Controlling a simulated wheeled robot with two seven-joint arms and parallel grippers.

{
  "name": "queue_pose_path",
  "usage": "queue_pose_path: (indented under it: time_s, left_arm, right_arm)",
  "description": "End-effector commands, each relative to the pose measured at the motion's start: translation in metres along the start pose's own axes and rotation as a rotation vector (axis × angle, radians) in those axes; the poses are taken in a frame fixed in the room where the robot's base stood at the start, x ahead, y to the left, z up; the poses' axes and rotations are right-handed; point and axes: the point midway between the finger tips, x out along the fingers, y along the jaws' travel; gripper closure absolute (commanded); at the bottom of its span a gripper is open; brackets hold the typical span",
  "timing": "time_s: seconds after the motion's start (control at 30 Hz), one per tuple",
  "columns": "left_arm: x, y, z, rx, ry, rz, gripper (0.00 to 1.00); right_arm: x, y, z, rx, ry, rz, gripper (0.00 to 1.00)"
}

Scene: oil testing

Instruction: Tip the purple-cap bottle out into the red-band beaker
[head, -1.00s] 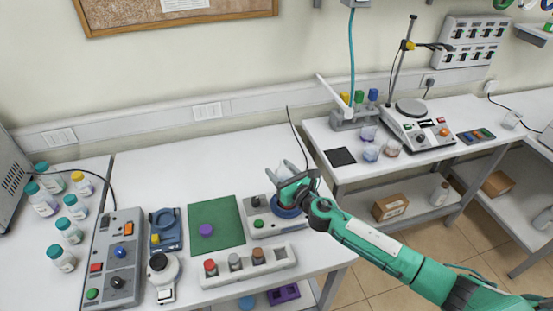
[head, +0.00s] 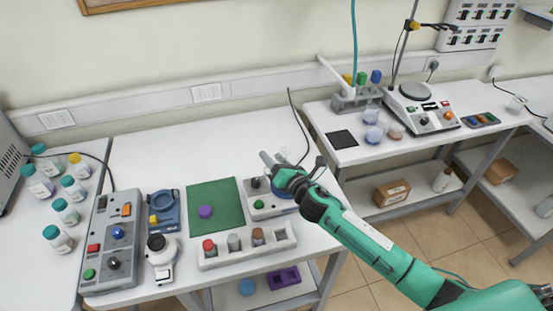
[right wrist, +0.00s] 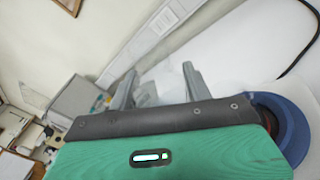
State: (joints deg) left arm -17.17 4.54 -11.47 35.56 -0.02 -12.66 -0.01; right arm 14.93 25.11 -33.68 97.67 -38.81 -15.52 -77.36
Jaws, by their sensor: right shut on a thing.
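My right gripper (head: 274,166) is shut on a pale, see-through bottle, held above the left bench near its right end. The bottle (right wrist: 162,76) shows faintly between the two fingers in the right wrist view; its tilt and contents are hard to tell. A loose purple cap (head: 205,211) lies on the green mat (head: 228,192). Several small clear beakers stand on the right bench; one has a reddish-brown tint (head: 396,131), the others look bluish (head: 374,134). I cannot make out a red band for sure. My left gripper is out of view.
A rack (head: 246,247) holds jars at the front. Teal-capped bottles (head: 65,211) stand at left. A gap separates the benches. A hotplate with a stand (head: 420,116) is behind the beakers.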

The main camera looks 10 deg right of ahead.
Motion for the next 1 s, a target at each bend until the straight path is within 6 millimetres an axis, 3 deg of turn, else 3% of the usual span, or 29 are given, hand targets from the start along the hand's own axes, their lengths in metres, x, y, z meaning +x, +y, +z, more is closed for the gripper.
queue_pose_path:
  time_s: [0.33,0.47,0.6,1.0]
  left_arm:
    - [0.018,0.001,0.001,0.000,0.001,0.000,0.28]
    - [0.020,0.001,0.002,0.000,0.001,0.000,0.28]
    - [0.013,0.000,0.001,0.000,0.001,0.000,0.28]
    - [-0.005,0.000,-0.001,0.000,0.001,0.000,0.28]
  right_arm:
    - [0.000,0.001,-0.016,0.344,-0.002,0.001,0.81]
    - [0.000,0.003,-0.017,0.569,-0.002,0.001,0.81]
    - [0.000,0.008,-0.010,0.755,-0.002,0.001,0.81]
    - [0.000,0.010,-0.001,1.058,-0.001,0.001,0.81]
